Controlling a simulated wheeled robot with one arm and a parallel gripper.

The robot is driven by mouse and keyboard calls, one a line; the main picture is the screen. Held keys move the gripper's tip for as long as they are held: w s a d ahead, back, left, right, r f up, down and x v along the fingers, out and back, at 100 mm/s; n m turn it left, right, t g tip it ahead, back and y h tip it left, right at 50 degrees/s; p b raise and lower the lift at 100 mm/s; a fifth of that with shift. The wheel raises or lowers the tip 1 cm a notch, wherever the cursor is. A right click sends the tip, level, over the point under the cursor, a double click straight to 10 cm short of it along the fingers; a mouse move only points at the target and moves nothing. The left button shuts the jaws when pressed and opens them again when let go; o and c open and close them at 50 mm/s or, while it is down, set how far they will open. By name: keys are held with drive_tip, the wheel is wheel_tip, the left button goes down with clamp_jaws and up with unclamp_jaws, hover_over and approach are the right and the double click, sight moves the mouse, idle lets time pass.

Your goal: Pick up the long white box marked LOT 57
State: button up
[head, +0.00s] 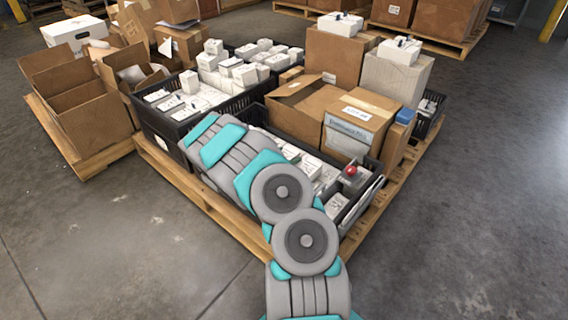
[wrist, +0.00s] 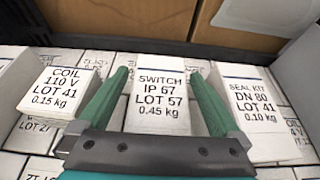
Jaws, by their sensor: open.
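The long white box marked SWITCH IP 67 LOT 57 0.45 kg (wrist: 160,93) stands in the middle of the wrist view. My gripper (wrist: 160,88) is open, with one green finger on each side of this box. I cannot tell whether the fingers touch it. The gripper's dark bar hides the box's near end. In the head view my arm covers part of the front black crate (head: 252,116), and my gripper and the LOT 57 box cannot be made out there.
A COIL LOT 41 box (wrist: 62,88) is at left and a SEAL KIT LOT 41 box (wrist: 252,105) at right, close to the fingers. Cardboard (wrist: 130,18) rises behind the dark crate rim (wrist: 150,43). A device with a red button (head: 351,172) sits in the front crate.

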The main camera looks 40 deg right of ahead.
drive_tip(key=shift+d, duration=0.35)
drive_tip(key=shift+c, duration=0.2)
clamp_jaws()
idle(0.4)
